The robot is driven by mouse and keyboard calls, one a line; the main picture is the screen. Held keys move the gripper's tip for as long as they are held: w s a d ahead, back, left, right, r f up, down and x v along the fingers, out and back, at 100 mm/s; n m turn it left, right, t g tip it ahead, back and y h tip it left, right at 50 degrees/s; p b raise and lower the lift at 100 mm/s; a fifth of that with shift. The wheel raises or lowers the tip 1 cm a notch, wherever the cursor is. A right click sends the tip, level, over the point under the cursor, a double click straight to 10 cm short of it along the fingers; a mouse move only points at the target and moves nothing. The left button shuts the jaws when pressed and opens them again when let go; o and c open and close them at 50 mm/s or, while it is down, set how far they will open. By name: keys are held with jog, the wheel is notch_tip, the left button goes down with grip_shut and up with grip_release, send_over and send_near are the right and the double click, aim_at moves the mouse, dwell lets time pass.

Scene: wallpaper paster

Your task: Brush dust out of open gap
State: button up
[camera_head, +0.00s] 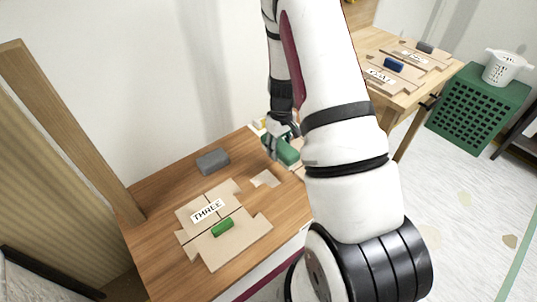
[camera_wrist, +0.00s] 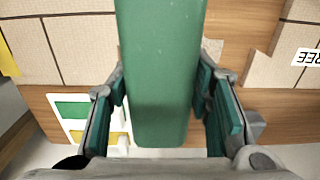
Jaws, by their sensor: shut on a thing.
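My gripper (camera_head: 282,138) is at the back right of the near wooden table, partly hidden by my arm. It is shut on a green block-like thing (camera_head: 287,152), which may be the brush; no bristles show. In the wrist view the green thing (camera_wrist: 160,80) fills the space between the fingers (camera_wrist: 163,105). Pale panels with thin seams (camera_wrist: 80,50) lie beyond it. A gap between panels shows wood at right (camera_wrist: 235,60). In the head view, panels labelled THREE (camera_head: 240,235) lie with a green block (camera_head: 222,227) on them. I cannot make out any dust.
A grey block (camera_head: 212,161) and a loose pale piece (camera_head: 265,179) lie on the near table (camera_head: 160,195). A card with green and yellow patches (camera_wrist: 85,115) lies below the fingers. A second table with panels, a blue block (camera_head: 394,64) and a green crate (camera_head: 480,108) stand right.

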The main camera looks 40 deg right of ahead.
jog(key=shift+d, duration=0.1)
dwell(0.3)
jog(key=shift+f+b, duration=2.45)
jog(key=shift+f, duration=0.85)
